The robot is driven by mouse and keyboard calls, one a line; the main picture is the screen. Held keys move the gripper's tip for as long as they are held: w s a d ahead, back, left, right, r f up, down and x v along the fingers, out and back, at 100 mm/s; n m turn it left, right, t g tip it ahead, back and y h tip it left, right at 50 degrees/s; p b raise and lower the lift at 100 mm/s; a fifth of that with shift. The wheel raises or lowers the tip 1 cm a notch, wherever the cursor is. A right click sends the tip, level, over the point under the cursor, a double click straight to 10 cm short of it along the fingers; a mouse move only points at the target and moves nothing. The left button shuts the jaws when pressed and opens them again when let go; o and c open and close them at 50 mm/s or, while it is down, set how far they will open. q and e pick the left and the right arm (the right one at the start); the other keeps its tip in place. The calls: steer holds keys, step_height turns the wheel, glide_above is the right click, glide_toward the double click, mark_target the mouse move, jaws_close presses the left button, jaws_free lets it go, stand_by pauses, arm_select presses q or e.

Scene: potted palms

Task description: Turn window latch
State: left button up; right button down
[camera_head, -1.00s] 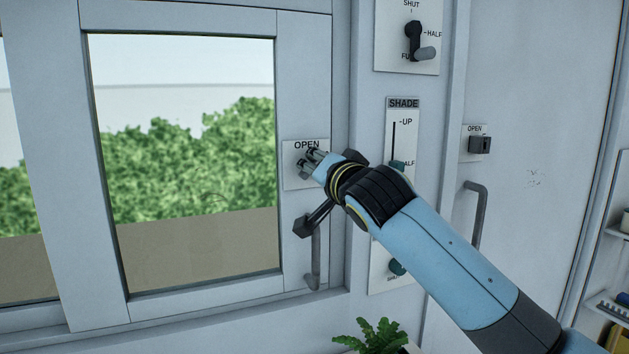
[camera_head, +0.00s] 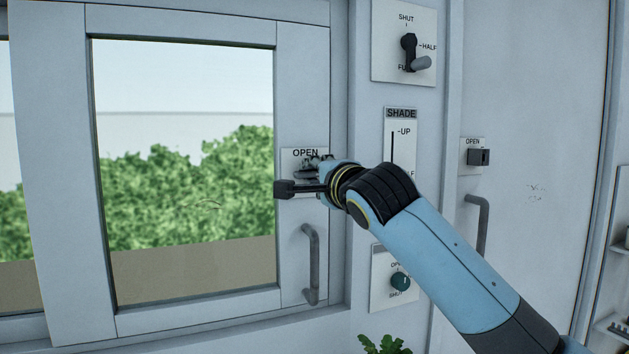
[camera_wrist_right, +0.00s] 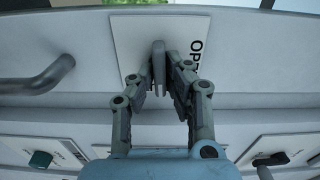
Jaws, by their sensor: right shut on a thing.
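The window latch is a small grey lever (camera_wrist_right: 158,62) on a white plate (camera_head: 290,158) marked OPEN, on the right frame of the window (camera_head: 302,100). My right gripper (camera_wrist_right: 164,76) is shut on the lever, one finger on each side in the wrist view. In the head view my right gripper (camera_head: 311,168) covers most of the latch and the lower right of the plate. The lettering runs sideways in the wrist view. My left gripper is in neither view.
A grey pull handle (camera_head: 311,265) stands below the latch plate. To the right are a SHADE slider panel (camera_head: 401,120), a black rotary lever (camera_head: 408,50), a green knob (camera_head: 400,281) and a door handle (camera_head: 477,225). A plant (camera_head: 385,345) is at the bottom.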

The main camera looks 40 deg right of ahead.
steer(key=shift+m, duration=0.4)
steer(key=c, duration=1.4)
jaws_free()
steer(key=shift+o, duration=0.2)
steer(key=shift+s, duration=0.1)
steer(key=v, duration=1.1)
steer(key=shift+s, duration=0.4)
steer(key=shift+a, duration=0.2)
